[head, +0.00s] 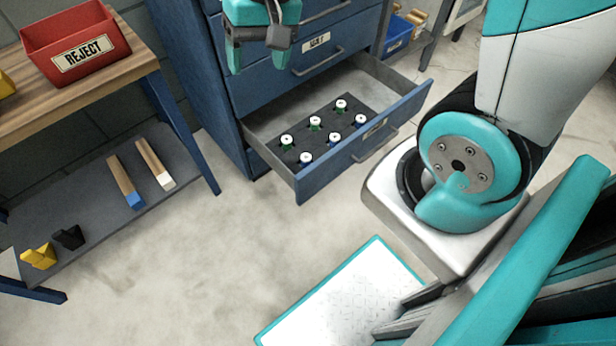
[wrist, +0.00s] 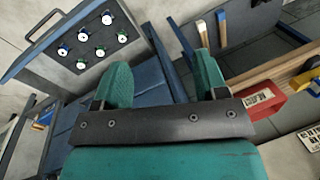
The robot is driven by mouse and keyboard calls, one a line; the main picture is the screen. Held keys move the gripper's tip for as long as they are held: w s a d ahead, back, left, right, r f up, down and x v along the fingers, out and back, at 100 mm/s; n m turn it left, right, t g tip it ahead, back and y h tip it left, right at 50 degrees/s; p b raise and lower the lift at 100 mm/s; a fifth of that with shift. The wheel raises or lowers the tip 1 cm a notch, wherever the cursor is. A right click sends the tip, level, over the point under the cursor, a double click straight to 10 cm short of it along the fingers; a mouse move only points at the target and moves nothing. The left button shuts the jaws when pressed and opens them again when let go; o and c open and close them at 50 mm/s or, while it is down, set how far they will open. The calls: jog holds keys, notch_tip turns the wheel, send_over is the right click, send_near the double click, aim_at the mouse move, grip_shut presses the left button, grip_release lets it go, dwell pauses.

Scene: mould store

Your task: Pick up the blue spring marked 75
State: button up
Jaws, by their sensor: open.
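Several springs with white caps stand in a dark insert in an open drawer (head: 300,196), some blue and some green. Blue ones in the row nearer the drawer front include springs at the near left (head: 306,159) and far right (head: 360,121). They also show at the upper left of the wrist view, one blue spring at its top (wrist: 107,18). The caps' markings are too small to read, so I cannot tell which is marked 75. My gripper (head: 258,58) is open and empty, in front of the cabinet, above and left of the drawer. Its teal fingers show in the wrist view (wrist: 160,72).
The blue cabinet (head: 215,90) rises behind the drawer. A red REJECT bin (head: 75,45) stands on a wooden bench (head: 110,72) at left, with blocks on the shelf below (head: 85,205). A blue bin (head: 398,37) is behind. Open floor lies before the drawer.

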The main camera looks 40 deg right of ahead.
jog(key=w+d+f+m+h+b, duration=0.1)
jog(key=w+d+f+m+b, duration=0.15)
jog(key=f, duration=0.55)
jog(key=w+d+f+m+b, duration=0.2)
jog(key=d+f+b, duration=0.15)
jog(key=f, duration=0.45)
jog(key=m+h+b, duration=0.2)
jog(key=m+b, duration=0.3)
jog(key=b, duration=0.8)
send_over(306, 157)
jog(key=shift+g, duration=0.3)
jog(key=f, duration=2.7)
jog(key=shift+a, duration=0.4)
jog(key=shift+d+f+b, duration=0.2)
jog(key=shift+f+b, duration=0.65)
jog(key=shift+f, duration=0.65)
jog(key=shift+d+f+b, duration=0.15)
jog(key=shift+f+b, duration=0.7)
jog(key=shift+f, duration=0.6)
jog(key=shift+r, duration=0.1)
jog(key=shift+c, duration=0.4)
jog(key=c, duration=1)
